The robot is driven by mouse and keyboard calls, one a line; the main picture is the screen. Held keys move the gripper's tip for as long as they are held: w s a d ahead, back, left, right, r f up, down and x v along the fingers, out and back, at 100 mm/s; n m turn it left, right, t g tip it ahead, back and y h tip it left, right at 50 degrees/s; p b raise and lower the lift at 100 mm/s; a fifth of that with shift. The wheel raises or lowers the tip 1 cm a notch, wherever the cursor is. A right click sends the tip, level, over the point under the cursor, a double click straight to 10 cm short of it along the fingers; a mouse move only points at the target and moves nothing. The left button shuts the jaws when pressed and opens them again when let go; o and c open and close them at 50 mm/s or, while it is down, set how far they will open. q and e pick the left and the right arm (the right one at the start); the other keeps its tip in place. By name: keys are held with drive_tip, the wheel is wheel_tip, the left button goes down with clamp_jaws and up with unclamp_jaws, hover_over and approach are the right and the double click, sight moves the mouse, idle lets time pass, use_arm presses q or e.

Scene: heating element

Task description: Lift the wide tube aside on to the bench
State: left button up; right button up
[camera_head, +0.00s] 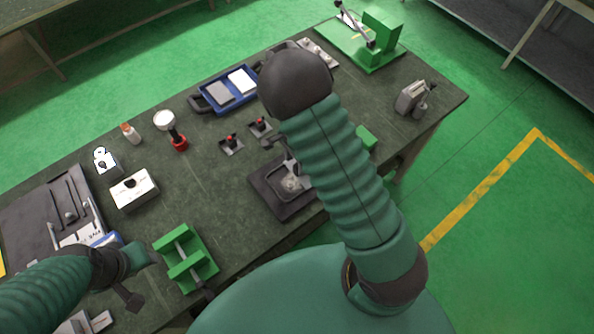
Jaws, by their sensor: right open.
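I cannot pick out the wide tube for certain. A small pale, clear-looking thing (291,184) lies in the square dark tray (270,200) at the middle front of the bench; its shape is too small to tell. My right gripper (288,162) is open above this tray, partly hidden behind my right arm. My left gripper (140,276) is at the lower left, near the green block stand, and its jaws are unclear.
The dark bench (210,150) holds a green slotted stand (187,262), a white box (134,189), a blue tray (226,92), a red-based stand (178,142) and a grey device (411,98). A green fixture (380,35) stands at the far end. The bench's right part has free room.

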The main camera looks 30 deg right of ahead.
sight(297, 170)
drive_tip(key=f, duration=0.1)
drive_tip(key=w, duration=0.1)
drive_tip(key=f, duration=0.1)
drive_tip(key=shift+w+d+f, duration=0.15)
drive_tip(key=shift+d+f, duration=0.15)
drive_tip(key=f, duration=0.1)
drive_tip(key=d+f, duration=0.1)
drive_tip(key=s+d+f+p, duration=0.1)
drive_tip(key=f, duration=0.1)
drive_tip(key=shift+s, duration=0.1)
drive_tip(key=shift+s+f, duration=0.1)
drive_tip(key=shift+w+a, duration=0.2)
drive_tip(key=shift+a, duration=0.15)
drive_tip(key=shift+w+a, duration=0.15)
drive_tip(key=shift+a, duration=0.3)
drive_tip(key=c, duration=0.5)
drive_tip(key=shift+c, duration=2.6)
drive_tip(key=shift+s+d, duration=0.2)
drive_tip(key=shift+d, duration=0.35)
clamp_jaws()
use_arm(q)
drive_tip(key=shift+w+d+r, duration=0.4)
drive_tip(key=shift+d+r, duration=0.2)
drive_tip(key=shift+d, duration=0.25)
